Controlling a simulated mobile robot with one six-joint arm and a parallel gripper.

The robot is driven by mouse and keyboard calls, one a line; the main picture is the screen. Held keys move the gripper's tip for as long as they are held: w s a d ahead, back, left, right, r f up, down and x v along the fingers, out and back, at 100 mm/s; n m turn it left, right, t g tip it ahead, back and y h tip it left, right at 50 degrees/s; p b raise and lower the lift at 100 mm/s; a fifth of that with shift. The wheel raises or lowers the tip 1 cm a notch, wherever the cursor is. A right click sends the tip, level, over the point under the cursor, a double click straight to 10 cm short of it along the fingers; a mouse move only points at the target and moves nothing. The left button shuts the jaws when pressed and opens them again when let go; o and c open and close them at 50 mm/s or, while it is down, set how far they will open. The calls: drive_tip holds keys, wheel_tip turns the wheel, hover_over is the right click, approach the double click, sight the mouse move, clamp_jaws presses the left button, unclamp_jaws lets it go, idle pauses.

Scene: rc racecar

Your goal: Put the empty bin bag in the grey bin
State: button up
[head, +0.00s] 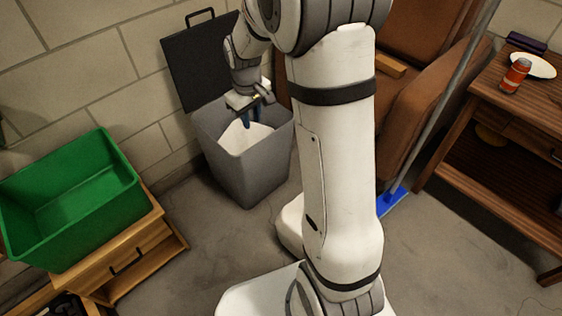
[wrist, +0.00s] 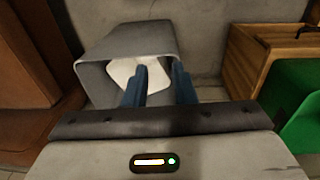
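The grey bin (head: 248,168) stands on the floor against the wall with its dark lid (head: 199,62) swung up and back. The white bin bag (head: 240,137) is inside the bin, below the rim. In the wrist view the bag (wrist: 157,78) shows inside the bin's mouth (wrist: 125,42), behind and between the fingers. My gripper (head: 251,120) is at the bin's opening, pointing down into it. Its two blue fingers (wrist: 160,73) are apart with a gap between them. I cannot tell whether a finger touches the bag. The bin's floor is hidden.
A green crate (head: 70,195) sits on a wooden drawer unit (head: 130,252) at left. A brown armchair (head: 405,95) stands right of the bin, with a blue-headed broom (head: 394,202) leaning there. A wooden table (head: 490,110) at right holds a can (head: 515,76) and a plate (head: 533,65).

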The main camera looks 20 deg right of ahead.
drive_tip(key=s+r+m, duration=0.2)
drive_tip(key=s+r, duration=0.1)
drive_tip(key=s, duration=0.8)
drive_tip(key=s+r+m, duration=0.2)
drive_tip(key=s+r, duration=0.1)
drive_tip(key=s, duration=0.8)
drive_tip(key=shift+s+r, duration=0.3)
drive_tip(key=shift+s, duration=0.05)
drive_tip(key=shift+w, duration=0.2)
drive_tip(key=shift+c, duration=0.2)
